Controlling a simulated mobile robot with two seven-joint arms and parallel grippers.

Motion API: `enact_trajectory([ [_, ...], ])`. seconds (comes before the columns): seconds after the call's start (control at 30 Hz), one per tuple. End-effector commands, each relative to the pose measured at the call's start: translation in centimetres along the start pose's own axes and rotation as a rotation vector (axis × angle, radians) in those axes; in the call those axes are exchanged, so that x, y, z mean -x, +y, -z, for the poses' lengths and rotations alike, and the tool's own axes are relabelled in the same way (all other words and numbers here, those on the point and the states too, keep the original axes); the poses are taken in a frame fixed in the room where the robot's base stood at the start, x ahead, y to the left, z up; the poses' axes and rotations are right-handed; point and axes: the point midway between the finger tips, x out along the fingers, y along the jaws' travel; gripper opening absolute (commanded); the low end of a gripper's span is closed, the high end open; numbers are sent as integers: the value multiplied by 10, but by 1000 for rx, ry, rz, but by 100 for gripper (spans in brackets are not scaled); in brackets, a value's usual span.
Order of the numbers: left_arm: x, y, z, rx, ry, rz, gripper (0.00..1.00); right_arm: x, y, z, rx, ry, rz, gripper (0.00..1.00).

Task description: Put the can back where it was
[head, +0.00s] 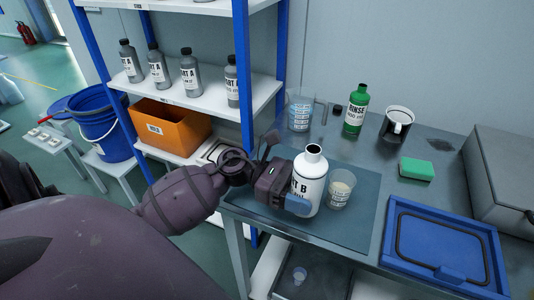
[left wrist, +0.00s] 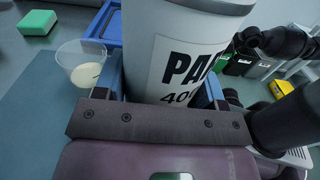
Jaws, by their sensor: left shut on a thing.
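The can is a white bottle-shaped container (head: 312,176) marked PART B, with an open dark mouth, upright over the blue-grey mat. My left gripper (head: 298,204) is shut on its lower body from the left. In the left wrist view the can (left wrist: 185,50) fills the middle, between the two blue finger pads. I do not make out my right gripper.
A shelf rack (head: 205,98) with several grey PART A bottles stands behind left. A green RINSE bottle (head: 356,108), a jug (head: 300,110), a black-and-white mug (head: 396,124) and a green sponge (head: 416,169) stand farther back. A blue tray (head: 398,262) lies at right.

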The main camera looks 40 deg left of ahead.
Motion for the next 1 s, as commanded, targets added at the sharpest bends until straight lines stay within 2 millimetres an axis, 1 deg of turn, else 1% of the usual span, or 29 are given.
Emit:
enact_trajectory([
  [0.03,9,4,-27,-20,-1,-17,24,9,3,20,-2,28,-6,60],
  [0.07,15,7,-34,-19,0,-33,24,12,4,24,-3,31,-8,60],
  [0.17,34,20,-57,-19,0,-109,24,22,6,28,-9,28,-14,60],
  [0.3,65,48,-90,-15,-1,-274,24,33,6,32,-18,19,-17,60],
  [0.4,84,67,-106,-12,0,-399,24,37,5,29,-25,9,-17,60],
  [0.53,106,91,-119,-7,0,-552,24,37,3,20,-30,-2,-17,60],
  [0.7,122,112,-124,-6,3,-698,24,34,3,5,-30,-25,-17,60],
  [0.83,128,119,-130,-6,2,-759,24,33,3,4,-28,-24,-17,60],
  [1.0,132,123,-132,-3,-2,-795,24,33,4,6,-24,-15,-17,60],
])
